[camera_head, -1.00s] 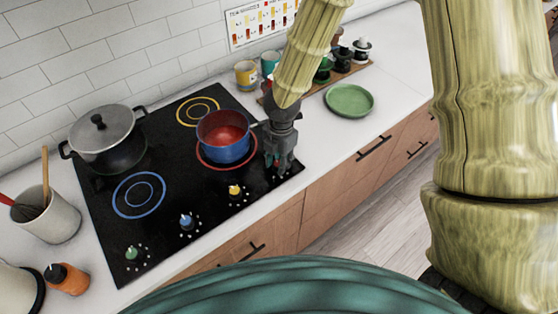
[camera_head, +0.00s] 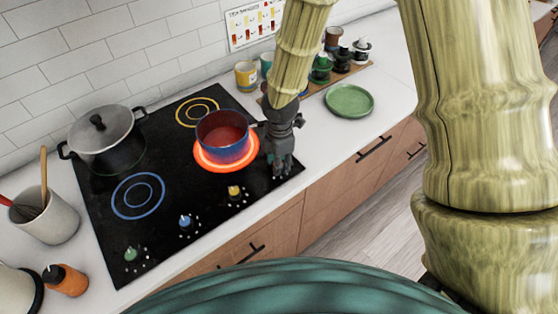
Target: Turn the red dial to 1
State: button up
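My gripper (camera_head: 281,168) points down over the front right corner of the black cooktop (camera_head: 150,235), at the right end of the dial row. The red dial is not visible; my fingers cover that spot. I cannot tell whether the fingers are open or shut on it. The burner with the red ring (camera_head: 209,164) glows bright orange-red. A blue pot (camera_head: 224,146) with a red inside stands on that burner, just left of my gripper.
A yellow dial (camera_head: 235,191), a blue dial (camera_head: 185,221) and a green dial (camera_head: 131,254) line the cooktop's front edge. A lidded grey pot (camera_head: 106,140) stands at the back left. A green plate (camera_head: 349,100) lies on the counter to the right.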

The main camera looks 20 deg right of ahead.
jog(key=o, duration=1)
jog(key=shift+r, duration=0.1)
jog(key=r, duration=1.1)
jog(key=shift+s+r, duration=0.25)
jog(key=shift+r, duration=0.15)
